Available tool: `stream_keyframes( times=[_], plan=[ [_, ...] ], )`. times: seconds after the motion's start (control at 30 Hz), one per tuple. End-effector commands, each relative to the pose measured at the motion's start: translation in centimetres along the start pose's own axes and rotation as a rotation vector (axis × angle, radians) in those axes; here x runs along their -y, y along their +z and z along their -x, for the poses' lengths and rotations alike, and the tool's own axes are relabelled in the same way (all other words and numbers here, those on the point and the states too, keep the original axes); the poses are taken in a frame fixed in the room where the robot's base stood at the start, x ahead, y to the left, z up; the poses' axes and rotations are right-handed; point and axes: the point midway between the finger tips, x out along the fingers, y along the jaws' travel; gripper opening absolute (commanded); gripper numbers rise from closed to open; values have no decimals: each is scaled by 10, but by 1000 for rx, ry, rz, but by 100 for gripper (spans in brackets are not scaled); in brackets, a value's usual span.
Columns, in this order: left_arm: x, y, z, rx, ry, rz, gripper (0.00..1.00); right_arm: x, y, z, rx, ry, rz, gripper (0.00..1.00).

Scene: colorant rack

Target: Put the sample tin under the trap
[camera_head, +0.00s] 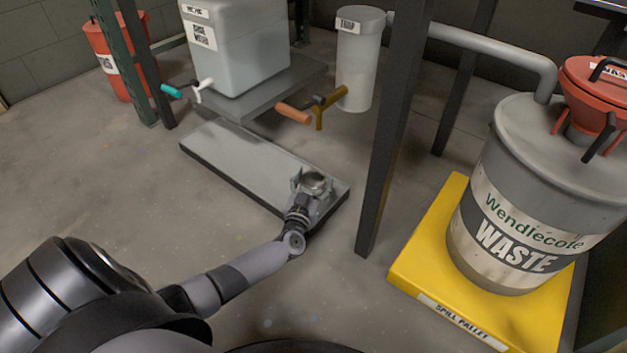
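The sample tin (315,181) is a small round silvery metal tin at the right end of a low grey tray (225,150). My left gripper (313,184) reaches it from the front, with one finger on each side of the tin. Whether the fingers press on it or only stand around it is too small to tell, as is whether the tin rests on the tray. The trap (358,62) is a pale upright cylinder labelled TRAP, behind and to the right of the tin. My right gripper is not in view.
A dark post (393,130) stands between the tray and a yellow spill pallet (425,240) bearing a grey waste drum (525,150). A grey pipe (480,42) joins trap and drum.

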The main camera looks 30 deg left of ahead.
Motion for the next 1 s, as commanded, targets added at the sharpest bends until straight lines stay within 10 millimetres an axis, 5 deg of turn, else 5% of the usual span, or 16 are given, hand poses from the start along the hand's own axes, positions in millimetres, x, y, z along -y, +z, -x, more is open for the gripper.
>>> stream_keyframes(
  times=[0.17,0.53,1.0],
  plan=[
    [0,0,0,0,0,-1,79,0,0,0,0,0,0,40],
    [0,-6,1,0,1,-1,79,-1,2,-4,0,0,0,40],
    [0,-8,93,4,1,-1,79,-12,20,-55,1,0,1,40]
  ],
)
